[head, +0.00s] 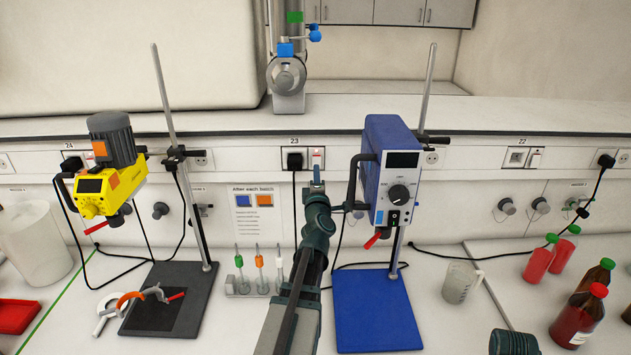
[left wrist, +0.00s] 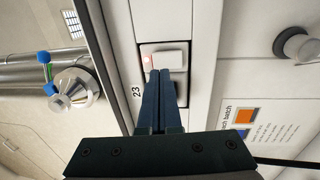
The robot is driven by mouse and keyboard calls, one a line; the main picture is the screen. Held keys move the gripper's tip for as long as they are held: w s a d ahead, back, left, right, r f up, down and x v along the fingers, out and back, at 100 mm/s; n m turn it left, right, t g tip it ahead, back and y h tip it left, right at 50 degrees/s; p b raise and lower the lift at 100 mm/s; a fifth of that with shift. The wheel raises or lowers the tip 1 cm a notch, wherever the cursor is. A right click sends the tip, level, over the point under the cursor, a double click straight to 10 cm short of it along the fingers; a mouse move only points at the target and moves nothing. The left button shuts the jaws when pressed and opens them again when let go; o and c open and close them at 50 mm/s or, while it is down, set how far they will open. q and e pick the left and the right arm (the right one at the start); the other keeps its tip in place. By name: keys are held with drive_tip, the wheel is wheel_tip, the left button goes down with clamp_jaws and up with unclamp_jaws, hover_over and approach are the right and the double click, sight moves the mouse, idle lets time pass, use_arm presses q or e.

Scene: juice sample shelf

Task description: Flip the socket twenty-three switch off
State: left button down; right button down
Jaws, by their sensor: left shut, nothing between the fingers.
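The socket twenty-three panel (head: 304,158) is on the back wall rail, under a "23" label. Its switch (head: 317,155) is a pale rocker at the right of a black plug (head: 294,160). In the left wrist view the switch (left wrist: 168,55) shows a small red light, and the plug is partly hidden behind my fingers. My left gripper (head: 317,175) is shut and empty, just below the switch in the head view. In the left wrist view its fingertips (left wrist: 160,73) overlap the switch's edge; I cannot tell whether they touch it. My right gripper's fingers are out of view.
A blue stirrer (head: 390,175) on a stand is close at the right of my left gripper. A yellow stirrer (head: 100,190) stands at the left. Sample vials (head: 259,270) stand beside my left arm. A beaker (head: 461,283) and red bottles (head: 580,315) are at the right.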

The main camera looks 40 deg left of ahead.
sight(316, 159)
use_arm(q)
drive_tip(key=x, duration=0.3)
drive_tip(key=shift+w+a, duration=0.25)
drive_tip(key=shift+w, duration=0.05)
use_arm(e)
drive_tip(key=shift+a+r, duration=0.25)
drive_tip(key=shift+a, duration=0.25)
use_arm(q)
drive_tip(key=shift+d, duration=0.1)
drive_tip(key=shift+w+r+p, duration=0.15)
drive_tip(key=shift+r+p, duration=0.05)
drive_tip(key=shift+p, duration=0.1)
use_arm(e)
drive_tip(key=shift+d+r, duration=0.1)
